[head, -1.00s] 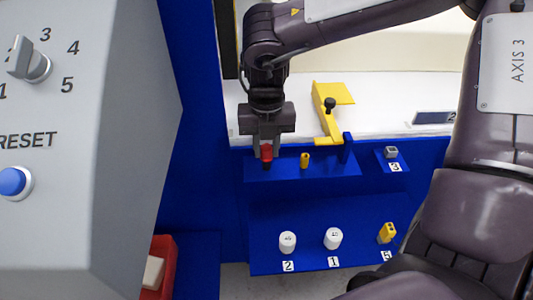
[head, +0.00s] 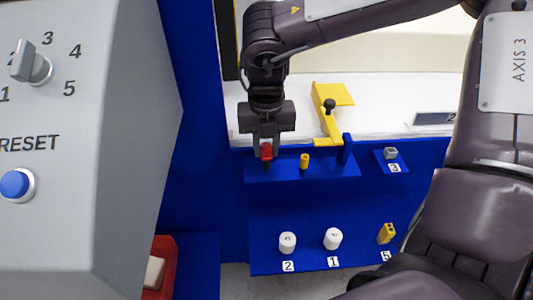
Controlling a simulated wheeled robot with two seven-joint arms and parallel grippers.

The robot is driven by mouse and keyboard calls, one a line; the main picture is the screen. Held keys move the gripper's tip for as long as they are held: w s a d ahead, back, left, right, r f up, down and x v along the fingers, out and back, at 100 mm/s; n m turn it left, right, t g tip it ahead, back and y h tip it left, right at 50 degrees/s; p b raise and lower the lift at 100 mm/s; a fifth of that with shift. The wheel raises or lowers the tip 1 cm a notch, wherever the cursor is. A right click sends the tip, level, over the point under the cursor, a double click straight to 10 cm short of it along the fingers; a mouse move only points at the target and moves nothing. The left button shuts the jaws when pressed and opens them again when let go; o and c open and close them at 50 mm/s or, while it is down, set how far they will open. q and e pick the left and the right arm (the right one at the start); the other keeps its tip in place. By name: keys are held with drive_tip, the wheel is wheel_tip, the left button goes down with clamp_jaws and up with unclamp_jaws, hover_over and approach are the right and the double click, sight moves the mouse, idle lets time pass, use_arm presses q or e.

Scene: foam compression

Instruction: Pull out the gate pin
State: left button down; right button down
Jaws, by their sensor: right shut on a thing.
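My right gripper (head: 265,148) points down over the left end of a small blue shelf (head: 283,172). It is shut on a small red-topped pin (head: 266,153), whose dark lower part shows just beneath the red top. I cannot tell whether the pin's lower end is still seated in the shelf. A yellow gate lever (head: 328,122) with a black knob stands to the right of the gripper, behind the shelf. My left gripper is not in view.
A yellow peg (head: 304,161) stands on the shelf right of the gripper. A lower blue shelf (head: 308,257) holds two white cylinders (head: 287,242) (head: 333,238) and a yellow block (head: 387,233). A grey control panel (head: 90,200) fills the left. A small grey piece (head: 390,152) sits by label 3.

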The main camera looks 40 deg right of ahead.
sight(266, 145)
drive_tip(key=shift+r+p, duration=1)
drive_tip(key=shift+r, duration=0.55)
drive_tip(key=shift+r+p, duration=1.7)
drive_tip(key=shift+r, duration=0.7)
drive_tip(key=shift+s+d, duration=0.1)
